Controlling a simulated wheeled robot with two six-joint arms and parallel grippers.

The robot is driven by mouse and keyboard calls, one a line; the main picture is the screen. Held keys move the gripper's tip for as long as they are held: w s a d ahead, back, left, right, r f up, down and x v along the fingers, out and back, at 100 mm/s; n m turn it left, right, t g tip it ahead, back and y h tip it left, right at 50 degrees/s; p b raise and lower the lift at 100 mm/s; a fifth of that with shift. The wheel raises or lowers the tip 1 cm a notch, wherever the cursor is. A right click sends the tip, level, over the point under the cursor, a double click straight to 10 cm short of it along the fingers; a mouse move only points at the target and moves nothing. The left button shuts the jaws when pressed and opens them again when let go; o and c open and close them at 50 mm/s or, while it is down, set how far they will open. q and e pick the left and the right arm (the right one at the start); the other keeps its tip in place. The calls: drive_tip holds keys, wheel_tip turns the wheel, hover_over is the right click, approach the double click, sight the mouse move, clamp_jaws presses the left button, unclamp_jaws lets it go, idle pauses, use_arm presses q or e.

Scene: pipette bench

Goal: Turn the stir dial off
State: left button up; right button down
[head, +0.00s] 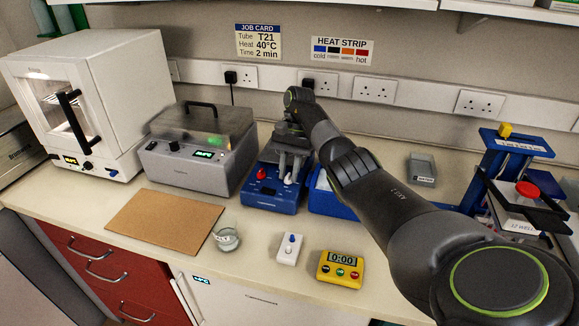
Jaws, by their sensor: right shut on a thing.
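The blue stirrer unit (270,200) stands on the bench left of the picture's middle. A red knob (261,174) shows on the left of its top front. A white knob (288,180) sits to the right of it, apparently the stir dial. My right gripper (290,170) comes down over the unit from above and is shut on the white knob. The fingers partly hide the knob, so its pointing direction cannot be told. The gripper and wrist also hide the back of the unit. My left gripper is not in view.
A grey lidded box (190,165) stands left of the unit. A blue container (327,204) is close on its right, partly behind my arm.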

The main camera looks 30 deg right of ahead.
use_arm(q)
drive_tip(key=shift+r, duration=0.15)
use_arm(e)
drive_tip(key=shift+n, duration=0.5)
drive_tip(key=c, duration=1.2)
unclamp_jaws()
drive_tip(key=shift+c, duration=0.2)
